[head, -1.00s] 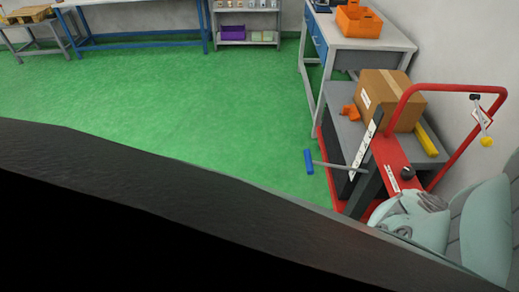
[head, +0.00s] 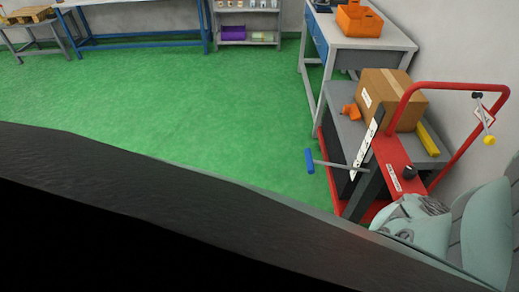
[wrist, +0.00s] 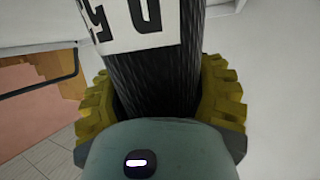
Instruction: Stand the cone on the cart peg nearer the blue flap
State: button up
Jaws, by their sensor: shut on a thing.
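In the wrist view my gripper (wrist: 158,92) has its yellow ridged fingers closed on both sides of a dark, fibrous, rounded thing, which I take for the cone (wrist: 150,72). A white label with black characters is on it; its ends are out of view. In the head view a large dark rough shape (head: 150,200) fills the lower left; I cannot tell whether it is the cone. The cart (head: 334,187) stands at the right with a red handle. A blue piece (head: 309,161) sits on a grey rod at its left side. No peg can be told clearly.
A cardboard box (head: 385,92), an orange block (head: 350,111) and a yellow bar (head: 428,140) are on the cart. A black knob (head: 410,172) is on its red plate. Behind it stands a workbench (head: 355,44) with orange bins. The green floor (head: 220,110) is clear.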

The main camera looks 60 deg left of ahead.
jog(key=shift+f, duration=0.2)
jog(key=o, duration=1.5)
jog(key=shift+s+a+r, duration=0.15)
jog(key=shift+a, duration=0.4)
jog(key=shift+v, duration=5.45)
jog(key=shift+s+d, duration=0.1)
jog(key=shift+s, duration=0.1)
